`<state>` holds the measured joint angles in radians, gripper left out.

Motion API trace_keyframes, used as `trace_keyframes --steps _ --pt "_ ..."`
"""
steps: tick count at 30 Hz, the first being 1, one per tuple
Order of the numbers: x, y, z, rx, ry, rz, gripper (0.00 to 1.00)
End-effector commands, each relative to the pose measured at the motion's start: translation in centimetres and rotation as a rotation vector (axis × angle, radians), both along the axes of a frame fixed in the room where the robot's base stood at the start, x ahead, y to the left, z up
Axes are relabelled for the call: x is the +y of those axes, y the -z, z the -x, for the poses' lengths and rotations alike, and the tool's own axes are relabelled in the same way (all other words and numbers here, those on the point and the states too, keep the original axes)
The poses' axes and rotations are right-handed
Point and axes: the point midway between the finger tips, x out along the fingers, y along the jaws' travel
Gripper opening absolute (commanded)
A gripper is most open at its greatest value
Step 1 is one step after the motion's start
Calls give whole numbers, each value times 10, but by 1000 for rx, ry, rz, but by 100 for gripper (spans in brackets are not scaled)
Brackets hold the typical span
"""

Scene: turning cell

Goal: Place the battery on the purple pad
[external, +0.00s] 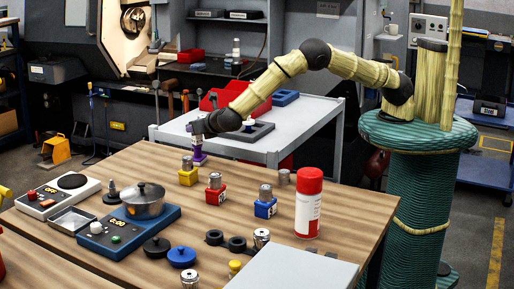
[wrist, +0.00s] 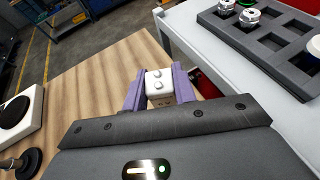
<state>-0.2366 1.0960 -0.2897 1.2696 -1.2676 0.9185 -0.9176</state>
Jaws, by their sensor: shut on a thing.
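My gripper (external: 198,152) is over the far edge of the wooden table in the external view, pointing down. I cannot pick out the purple pad in either view.
Yellow (external: 188,176), red (external: 215,193) and blue (external: 265,207) blocks with metal tops stand on the table (external: 150,165). A pot (external: 143,203), a white scale (external: 58,194) and a red-capped can (external: 309,205) stand there too. Behind is a white cart (external: 312,118) with a grey slotted tray (wrist: 262,48).

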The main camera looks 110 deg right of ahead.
Motion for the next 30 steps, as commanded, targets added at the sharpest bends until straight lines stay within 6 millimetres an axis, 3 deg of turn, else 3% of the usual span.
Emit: trace_keyframes --steps 1,2,5,17,23,30 --pt "0 2 0 0 0 0 2" --pt "0 3 0 0 0 0 29" --pt "0 2 0 0 0 0 48" --pt "2 -2 1 0 -1 0 49" --pt "25 -11 10 -1 -3 0 49" --pt "67 -29 27 -2 -3 -1 49"
